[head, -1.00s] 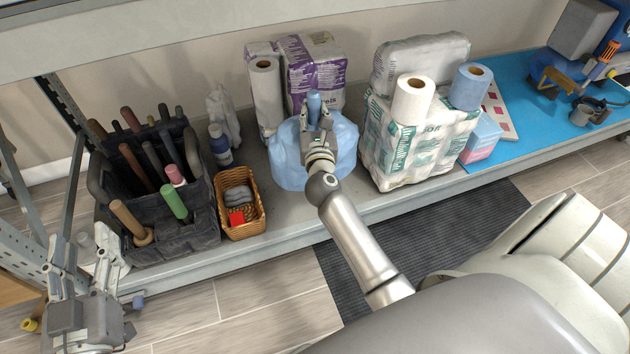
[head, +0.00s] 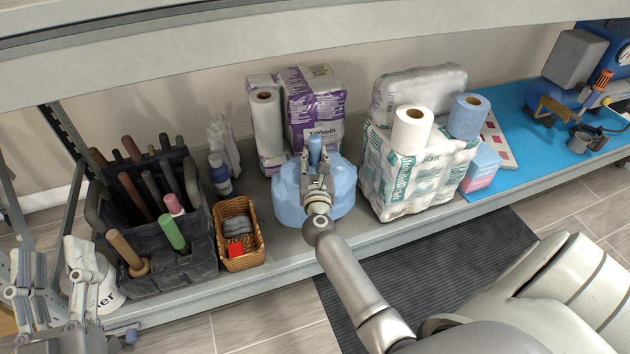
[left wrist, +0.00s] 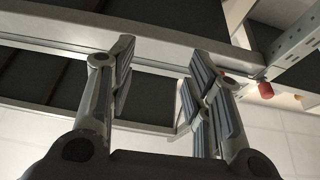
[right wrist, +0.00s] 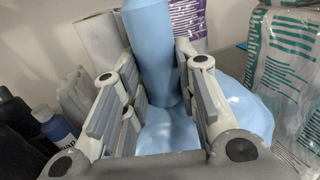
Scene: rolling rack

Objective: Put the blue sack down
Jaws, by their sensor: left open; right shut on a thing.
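The blue sack (head: 337,202) is on the grey lower shelf, between the wicker basket and the large paper pack, in front of the purple-white towel packs. Its round body looks to be at the shelf surface, but its underside is hidden. My right gripper (head: 317,165) is shut on the sack's upright blue neck (head: 315,150). In the right wrist view the neck (right wrist: 153,50) stands between the fingers, with the body (right wrist: 240,105) bulging behind. My left gripper (head: 52,285) is open and empty at the lower left; its spread fingers show in the left wrist view (left wrist: 162,60).
A wicker basket (head: 226,211), a bottle (head: 220,178) and a dark tool caddy (head: 185,265) stand left of the sack. A large paper pack (head: 385,185) with rolls on top stands close on the right. The shelf above (head: 300,45) runs across the top.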

